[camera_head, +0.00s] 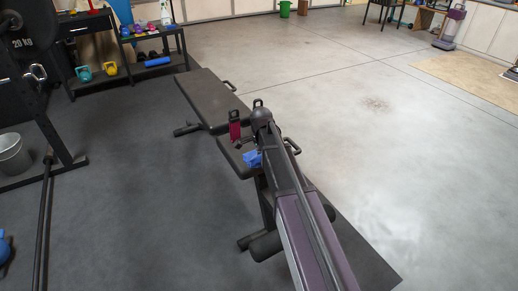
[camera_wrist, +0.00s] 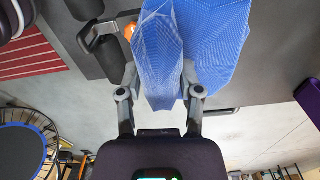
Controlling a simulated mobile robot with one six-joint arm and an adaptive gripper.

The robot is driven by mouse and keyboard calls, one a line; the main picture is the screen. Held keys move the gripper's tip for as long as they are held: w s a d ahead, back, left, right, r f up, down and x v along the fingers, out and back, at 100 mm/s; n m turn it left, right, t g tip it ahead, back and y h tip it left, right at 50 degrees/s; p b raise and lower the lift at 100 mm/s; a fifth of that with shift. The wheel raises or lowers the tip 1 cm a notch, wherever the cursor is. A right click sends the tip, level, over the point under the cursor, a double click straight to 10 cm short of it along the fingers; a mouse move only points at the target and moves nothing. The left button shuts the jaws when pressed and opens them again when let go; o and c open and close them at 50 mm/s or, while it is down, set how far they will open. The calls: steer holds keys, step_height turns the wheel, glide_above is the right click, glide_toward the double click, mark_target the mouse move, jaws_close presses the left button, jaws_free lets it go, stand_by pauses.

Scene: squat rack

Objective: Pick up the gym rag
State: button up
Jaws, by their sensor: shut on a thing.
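The gym rag is a blue textured cloth. In the head view the rag (camera_head: 252,158) shows as a small blue patch beside my arm, over the near seat of the black bench (camera_head: 215,98). In the wrist view the rag (camera_wrist: 158,60) hangs large between the fingers of my gripper (camera_wrist: 160,85), which is shut on it. Folds of the cloth hide the fingertips. In the head view my arm hides most of my gripper. I cannot tell whether the rag still touches the bench.
A squat rack with a weight plate (camera_head: 25,40) stands at the left. A bucket (camera_head: 14,155) and a bar (camera_head: 43,225) are near it. A shelf with kettlebells (camera_head: 84,73) and a blue roller (camera_head: 158,61) is behind. The concrete floor at the right is mostly clear.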

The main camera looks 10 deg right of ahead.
steer(key=s, duration=0.8)
steer(key=shift+s+r+p, duration=0.15)
steer(key=shift+r+p, duration=0.15)
steer(key=shift+r, duration=0.1)
steer(key=o, duration=0.3)
steer(key=shift+c, duration=1.4)
steer(key=shift+a, duration=0.1)
